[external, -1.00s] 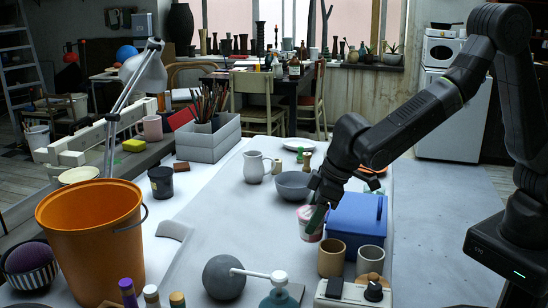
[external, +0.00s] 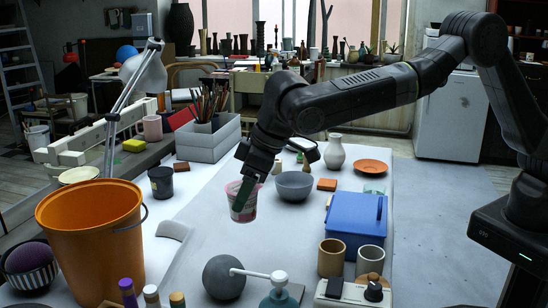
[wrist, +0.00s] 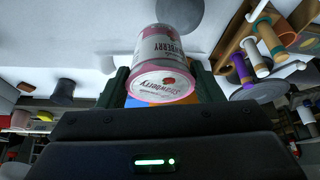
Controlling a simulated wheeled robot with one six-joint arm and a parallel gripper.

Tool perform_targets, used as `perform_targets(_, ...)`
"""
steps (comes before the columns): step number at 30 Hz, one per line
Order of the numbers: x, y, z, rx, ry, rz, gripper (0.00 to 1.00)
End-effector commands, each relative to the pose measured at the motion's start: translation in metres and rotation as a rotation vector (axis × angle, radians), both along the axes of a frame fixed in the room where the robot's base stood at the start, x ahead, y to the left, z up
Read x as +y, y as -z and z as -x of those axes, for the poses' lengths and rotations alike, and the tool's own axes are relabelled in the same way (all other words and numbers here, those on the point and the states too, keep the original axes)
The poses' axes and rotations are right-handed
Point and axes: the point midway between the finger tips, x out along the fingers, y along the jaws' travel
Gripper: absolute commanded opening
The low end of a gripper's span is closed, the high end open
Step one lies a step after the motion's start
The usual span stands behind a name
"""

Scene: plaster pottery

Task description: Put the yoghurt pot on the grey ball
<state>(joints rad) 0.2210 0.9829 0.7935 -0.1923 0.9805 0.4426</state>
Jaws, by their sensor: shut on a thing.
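The yoghurt pot (external: 241,203), pink and white with a strawberry label, is held in my gripper (external: 246,194), above the table and left of the grey bowl. The pot also shows in the wrist view (wrist: 163,65), between the two dark green fingers of my gripper (wrist: 163,88). My gripper is shut on the pot. The grey ball (external: 224,277) sits at the front of the table, below and in front of the pot, and the two are apart. A grey round shape (wrist: 180,12) at the top of the wrist view looks like the ball.
A teal bottle with a white pump (external: 279,290) stands close right of the ball. The tall orange bucket (external: 95,240) is at left. The table between bucket and box is mostly clear.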

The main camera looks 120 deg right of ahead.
Motion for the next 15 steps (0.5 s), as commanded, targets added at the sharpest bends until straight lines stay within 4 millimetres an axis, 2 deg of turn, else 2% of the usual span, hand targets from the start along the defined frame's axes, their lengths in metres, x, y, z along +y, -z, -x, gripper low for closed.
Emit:
perform_targets(1,0.002,-0.009,-0.013,-0.004,-0.002,0.001,0.29)
perform_targets(6,0.007,-0.019,-0.041,-0.011,-0.002,0.000,0.29)
perform_targets(11,0.009,-0.023,-0.053,-0.015,-0.002,-0.001,0.29)
perform_targets(15,0.010,-0.007,-0.055,-0.010,-0.002,-0.002,0.29)
